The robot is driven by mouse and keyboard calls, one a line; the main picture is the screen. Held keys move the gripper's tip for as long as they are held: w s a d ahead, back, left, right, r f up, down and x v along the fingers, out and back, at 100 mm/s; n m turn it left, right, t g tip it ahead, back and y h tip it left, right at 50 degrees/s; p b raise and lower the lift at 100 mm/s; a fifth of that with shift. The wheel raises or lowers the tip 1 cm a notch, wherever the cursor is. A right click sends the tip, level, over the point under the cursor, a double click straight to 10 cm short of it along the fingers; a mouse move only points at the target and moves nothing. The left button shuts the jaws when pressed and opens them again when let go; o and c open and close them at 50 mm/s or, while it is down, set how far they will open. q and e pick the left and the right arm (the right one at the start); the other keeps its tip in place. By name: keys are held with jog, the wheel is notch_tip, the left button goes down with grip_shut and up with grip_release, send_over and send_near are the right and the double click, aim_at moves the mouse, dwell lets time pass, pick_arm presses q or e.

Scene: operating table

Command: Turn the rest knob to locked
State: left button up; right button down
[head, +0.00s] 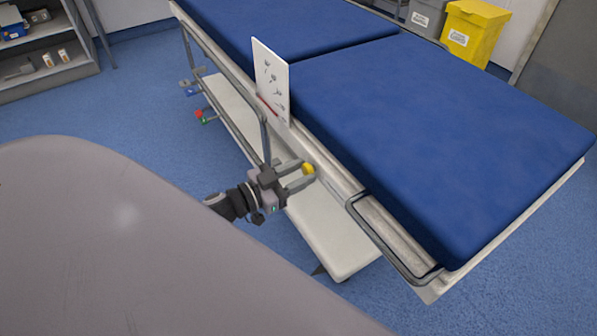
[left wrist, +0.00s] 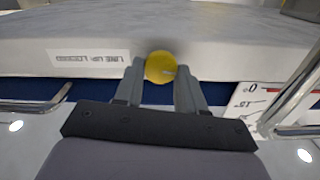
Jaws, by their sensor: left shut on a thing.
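The rest knob is a round yellow knob (head: 308,169) on the side rail of the operating table (head: 440,130). My left gripper (head: 300,178) is shut on the knob. A label (left wrist: 98,57) beside the knob reads upside down or mirrored in the wrist view, something like "line up: locked". My right gripper is not in view.
A white card with dark drawings (head: 271,80) stands upright at the table's edge. Metal side rails (head: 395,245) run along the table side. A yellow bin (head: 474,30) stands behind the table.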

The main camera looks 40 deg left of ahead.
pick_arm(q)
jog(key=m, duration=0.3)
jog(key=shift+m, duration=0.3)
jog(key=m, duration=0.4)
jog(key=shift+d+f+m, duration=0.1)
jog(key=shift+m, duration=0.2)
jog(key=m, duration=0.3)
jog(key=shift+f+m, duration=0.1)
jog(key=shift+m, duration=0.2)
jog(key=shift+s+m+b, duration=0.1)
jog(key=shift+m+b, duration=0.5)
jog(key=shift+m, duration=1.6)
jog(key=o, duration=1.1)
jog(key=shift+c, duration=0.2)
